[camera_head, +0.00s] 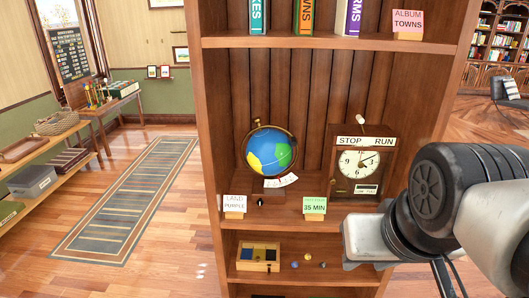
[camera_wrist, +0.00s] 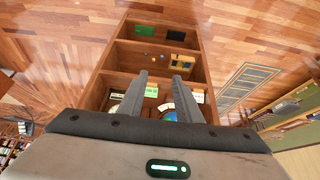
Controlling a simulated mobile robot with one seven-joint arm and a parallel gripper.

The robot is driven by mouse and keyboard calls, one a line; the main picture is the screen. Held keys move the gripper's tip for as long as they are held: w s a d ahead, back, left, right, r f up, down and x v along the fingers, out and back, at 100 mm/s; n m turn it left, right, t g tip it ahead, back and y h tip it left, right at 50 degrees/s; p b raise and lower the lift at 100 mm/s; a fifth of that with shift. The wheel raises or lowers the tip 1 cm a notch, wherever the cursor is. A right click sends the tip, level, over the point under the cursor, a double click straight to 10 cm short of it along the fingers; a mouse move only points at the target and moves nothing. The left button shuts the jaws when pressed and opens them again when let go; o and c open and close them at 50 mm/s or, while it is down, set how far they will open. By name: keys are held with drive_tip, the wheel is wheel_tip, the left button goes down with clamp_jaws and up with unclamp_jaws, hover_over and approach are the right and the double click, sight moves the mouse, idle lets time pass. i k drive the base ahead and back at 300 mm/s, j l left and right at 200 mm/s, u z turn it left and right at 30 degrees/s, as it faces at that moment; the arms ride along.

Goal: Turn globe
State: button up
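The globe (camera_head: 269,151), blue with green and yellow land in a brass-coloured ring, stands on a wooden base on the bookcase's middle shelf. A white paper strip (camera_head: 281,182) sits at its lower front. In the wrist view only a blue part of the globe (camera_wrist: 169,117) shows, behind my gripper. My gripper (camera_wrist: 160,76) has its two grey fingers apart with nothing between them. It points toward the bookcase. In the head view my arm comes in from the right, right of and apart from the globe, and the fingers cannot be made out.
A clock box (camera_head: 360,164) marked STOP and RUN stands right of the globe. A small compartment tray (camera_head: 258,256) and several balls lie on the shelf below.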

sight(269, 151)
drive_tip(key=i+j, duration=0.15)
drive_tip(key=i, duration=0.25)
drive_tip(key=i+j, duration=0.15)
drive_tip(key=i, duration=0.3)
drive_tip(key=i+j, duration=0.2)
drive_tip(key=i, duration=0.2)
